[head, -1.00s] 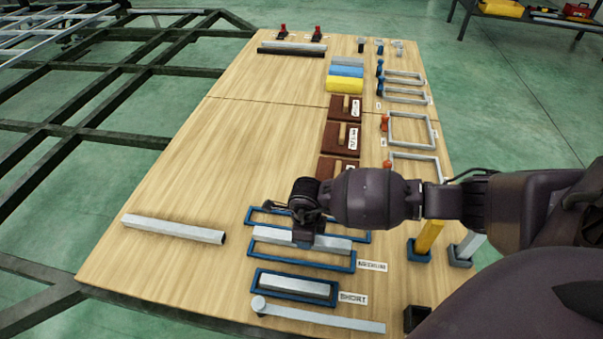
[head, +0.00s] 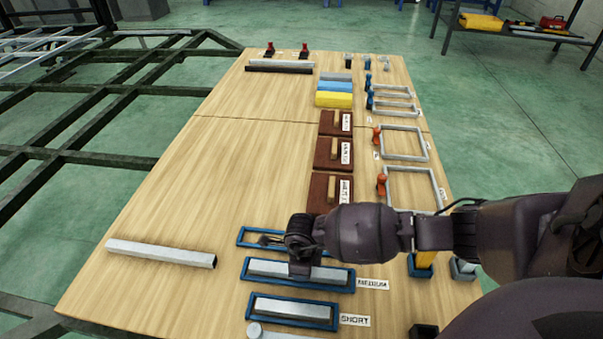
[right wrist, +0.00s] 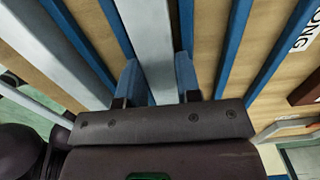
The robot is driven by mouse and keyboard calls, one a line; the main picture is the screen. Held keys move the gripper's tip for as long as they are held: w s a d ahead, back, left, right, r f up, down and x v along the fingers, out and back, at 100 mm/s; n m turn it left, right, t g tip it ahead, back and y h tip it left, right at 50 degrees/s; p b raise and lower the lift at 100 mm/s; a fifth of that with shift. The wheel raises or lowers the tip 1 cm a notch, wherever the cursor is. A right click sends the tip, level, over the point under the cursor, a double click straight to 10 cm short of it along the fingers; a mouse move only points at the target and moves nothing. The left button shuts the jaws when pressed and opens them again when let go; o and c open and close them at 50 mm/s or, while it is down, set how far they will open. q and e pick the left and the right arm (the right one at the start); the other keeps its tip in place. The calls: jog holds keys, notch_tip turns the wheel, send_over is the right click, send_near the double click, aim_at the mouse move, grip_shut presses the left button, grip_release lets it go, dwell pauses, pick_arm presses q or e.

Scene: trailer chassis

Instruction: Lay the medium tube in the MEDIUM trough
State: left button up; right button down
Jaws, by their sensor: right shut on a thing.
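The medium tube (head: 275,267) is a light grey square bar. It lies lengthwise between the blue rails of the MEDIUM trough (head: 346,288), low down; whether it touches the bottom cannot be told. My right gripper (head: 302,266) is over its middle, shut on it. In the right wrist view, the blue-tipped fingers (right wrist: 158,82) are on either side of the tube (right wrist: 152,45). Blue rails show along both its sides. Part of the tube is hidden by the gripper in the head view. My left gripper is not in view.
The SHORT trough (head: 338,326) in front holds a grey tube (head: 292,308). The LONG trough (head: 243,240) lies just behind, partly hidden. A longer grey tube (head: 160,253) lies on the table at the left. Brown labelled blocks (head: 330,190) stand behind; the table's left middle is clear.

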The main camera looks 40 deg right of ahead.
jog(key=c, duration=0.8)
grip_release()
jog(key=shift+f, duration=0.1)
jog(key=shift+r, duration=0.35)
pick_arm(q)
jog(key=p, duration=0.2)
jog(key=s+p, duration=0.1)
jog(key=p, duration=0.1)
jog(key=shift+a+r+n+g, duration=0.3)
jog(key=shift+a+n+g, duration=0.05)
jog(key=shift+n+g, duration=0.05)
pick_arm(e)
notch_tip(320, 180, up, 12)
jog(key=shift+f, duration=0.15)
